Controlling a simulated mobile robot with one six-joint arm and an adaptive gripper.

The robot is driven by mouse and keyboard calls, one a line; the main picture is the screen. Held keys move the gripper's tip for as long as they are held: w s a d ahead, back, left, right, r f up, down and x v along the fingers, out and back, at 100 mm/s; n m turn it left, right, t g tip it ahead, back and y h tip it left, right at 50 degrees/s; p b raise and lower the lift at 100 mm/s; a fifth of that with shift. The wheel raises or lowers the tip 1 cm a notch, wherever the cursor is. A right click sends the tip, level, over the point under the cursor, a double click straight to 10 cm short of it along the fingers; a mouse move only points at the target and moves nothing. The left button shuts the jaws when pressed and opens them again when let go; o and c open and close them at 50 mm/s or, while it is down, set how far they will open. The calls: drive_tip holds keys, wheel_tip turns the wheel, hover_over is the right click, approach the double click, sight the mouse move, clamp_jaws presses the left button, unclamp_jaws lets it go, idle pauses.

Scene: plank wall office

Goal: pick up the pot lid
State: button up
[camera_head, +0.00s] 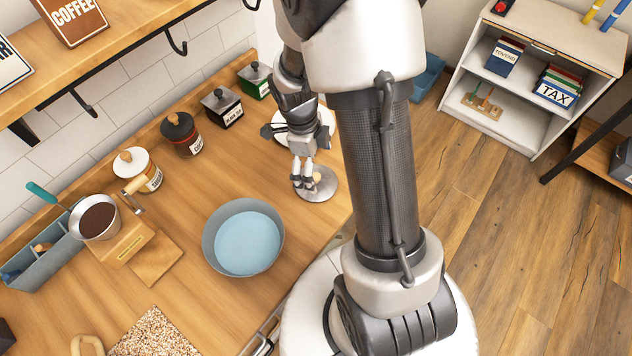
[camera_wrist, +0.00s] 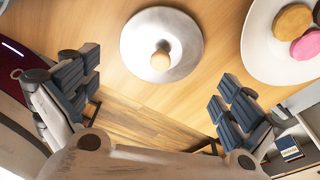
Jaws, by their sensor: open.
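The pot lid (camera_head: 323,190) is a round grey metal disc with a wooden knob, lying on the wooden counter (camera_head: 188,215) near its right edge. In the wrist view the pot lid (camera_wrist: 183,62) shows whole at the top centre, knob facing up. My gripper (camera_head: 303,180) is above the lid's left part in the head view and covers some of it. In the wrist view my gripper (camera_wrist: 155,100) has its two blue-padded fingers spread wide, with nothing between them. I cannot tell how high the fingers are above the lid.
A white plate (camera_wrist: 270,58) with pink and tan round items lies close beside the lid. A grey bowl (camera_head: 212,243) with a blue inside stands left of it in the head view.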

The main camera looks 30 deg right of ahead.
sight(316, 177)
wheel_tip(316, 177, down, 5)
drive_tip(key=shift+s+d+r+b, duration=0.15)
drive_tip(key=shift+r+b, duration=0.05)
drive_tip(key=shift+b, duration=0.5)
drive_tip(key=shift+c, duration=0.5)
drive_tip(key=c, duration=1.1)
drive_tip(key=shift+s, duration=0.2)
drive_tip(key=c, duration=0.4)
drive_tip(key=shift+c, duration=0.2)
